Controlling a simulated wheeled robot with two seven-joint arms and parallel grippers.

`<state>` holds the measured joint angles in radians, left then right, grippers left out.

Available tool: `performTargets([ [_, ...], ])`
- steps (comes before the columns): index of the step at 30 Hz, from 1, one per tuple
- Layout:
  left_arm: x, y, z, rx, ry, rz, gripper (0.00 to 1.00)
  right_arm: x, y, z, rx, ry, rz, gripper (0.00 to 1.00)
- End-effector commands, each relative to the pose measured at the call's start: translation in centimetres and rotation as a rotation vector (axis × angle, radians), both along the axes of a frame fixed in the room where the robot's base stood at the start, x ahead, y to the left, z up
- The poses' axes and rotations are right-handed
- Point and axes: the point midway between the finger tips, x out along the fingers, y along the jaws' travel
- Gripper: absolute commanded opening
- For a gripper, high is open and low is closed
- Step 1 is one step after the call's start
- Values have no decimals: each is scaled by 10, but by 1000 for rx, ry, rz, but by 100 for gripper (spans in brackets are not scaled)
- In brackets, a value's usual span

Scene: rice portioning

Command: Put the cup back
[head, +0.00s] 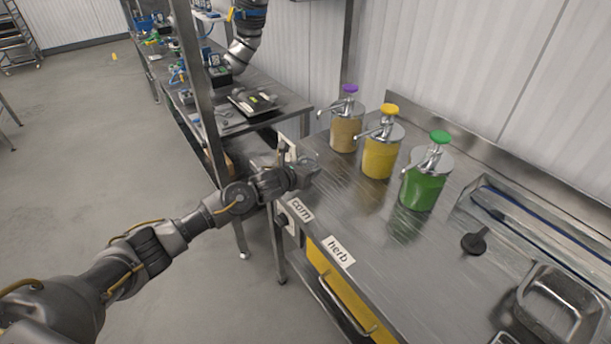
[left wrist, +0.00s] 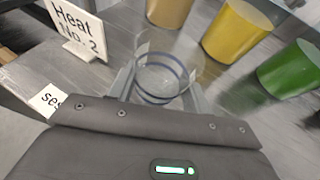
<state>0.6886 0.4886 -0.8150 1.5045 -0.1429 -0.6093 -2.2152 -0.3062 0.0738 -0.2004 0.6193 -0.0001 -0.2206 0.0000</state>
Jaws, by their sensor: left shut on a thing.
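My left gripper (head: 308,168) is over the near left part of the steel counter (head: 390,245), in front of the pump dispensers. In the left wrist view its fingers stand on both sides of a clear cup (left wrist: 161,83) with blue bands, and it is shut on the cup. The cup looks empty. My right gripper is not in view.
Three pump dispensers stand behind the gripper: tan with purple top (head: 346,125), yellow (head: 381,150) and green (head: 425,178). A "Heat No. 2" sign (left wrist: 75,30) stands left of the cup. A black knob (head: 474,242) and a steel pan (head: 560,305) are at right.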

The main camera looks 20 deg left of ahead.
Motion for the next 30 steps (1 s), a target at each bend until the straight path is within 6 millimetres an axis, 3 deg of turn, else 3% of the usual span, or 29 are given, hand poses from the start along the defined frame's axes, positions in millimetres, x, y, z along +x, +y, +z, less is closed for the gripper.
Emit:
performTargets([
  [8, 1, 1, -30, 1, 3, 2, 20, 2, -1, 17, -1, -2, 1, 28],
  [19, 1, 1, -37, 2, 1, 1, 20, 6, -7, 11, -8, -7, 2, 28],
  [20, 1, 1, -36, 2, 1, 1, 52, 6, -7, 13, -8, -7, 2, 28],
  [21, 1, 1, -35, 1, 1, 1, 57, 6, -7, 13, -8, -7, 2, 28],
  [24, 1, 1, -35, 1, 2, 1, 70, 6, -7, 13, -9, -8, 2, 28],
  [30, 1, 1, -35, 1, 2, 1, 71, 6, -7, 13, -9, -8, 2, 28],
])
